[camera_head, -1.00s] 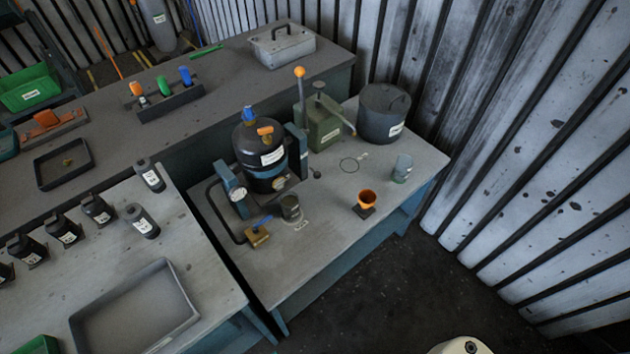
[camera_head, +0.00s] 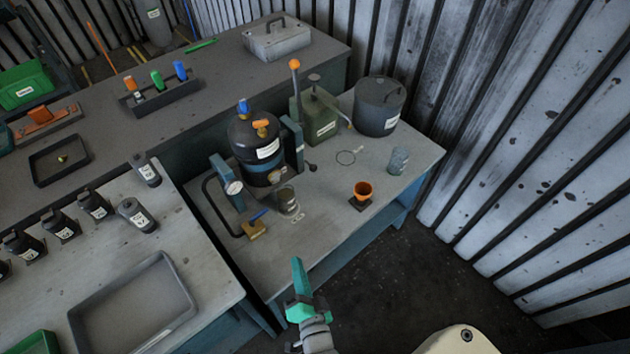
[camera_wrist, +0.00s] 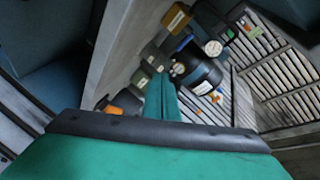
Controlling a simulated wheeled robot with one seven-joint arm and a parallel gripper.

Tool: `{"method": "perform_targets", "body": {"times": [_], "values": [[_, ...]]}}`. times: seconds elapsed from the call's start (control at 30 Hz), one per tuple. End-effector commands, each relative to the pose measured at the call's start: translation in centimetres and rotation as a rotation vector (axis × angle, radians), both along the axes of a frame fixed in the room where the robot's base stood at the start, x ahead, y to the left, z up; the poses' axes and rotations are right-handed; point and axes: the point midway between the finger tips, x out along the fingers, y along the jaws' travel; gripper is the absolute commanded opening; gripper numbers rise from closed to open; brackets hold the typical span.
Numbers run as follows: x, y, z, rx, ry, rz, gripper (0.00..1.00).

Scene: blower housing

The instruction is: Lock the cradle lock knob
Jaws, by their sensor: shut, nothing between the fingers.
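A black vessel (camera_head: 252,135) with a blue cap and an orange knob stands in a blue cradle (camera_head: 292,145) on the right-hand bench. A small dark ball knob (camera_head: 310,167) sticks out at the cradle's right side and looks like the lock knob; its lock state cannot be told. My gripper (camera_head: 298,268) is shut and empty, in front of the bench's front edge and well apart from the cradle. In the wrist view, the green fingers (camera_wrist: 163,95) point toward the vessel (camera_wrist: 200,72); I cannot make out the knob there.
The bench's front right is mostly clear.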

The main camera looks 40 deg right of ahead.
Motion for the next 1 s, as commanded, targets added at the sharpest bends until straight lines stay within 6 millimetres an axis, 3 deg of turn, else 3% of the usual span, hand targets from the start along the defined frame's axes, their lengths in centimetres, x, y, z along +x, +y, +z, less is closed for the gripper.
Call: {"method": "perform_targets", "body": {"times": [0.03, 0.2, 0.4, 0.6, 1.0], "values": [[1.6, -2.1, 0.1, 0.068, -0.041, -0.044, 0.00], [5.2, -7.9, 0.5, 0.294, -0.160, -0.152, 0.00], [7.5, -12.3, 1.2, 0.460, -0.257, -0.220, 0.00], [7.9, -13.7, 1.5, 0.505, -0.286, -0.242, 0.00], [8.5, -13.6, 1.4, 0.504, -0.284, -0.235, 0.00]]}}
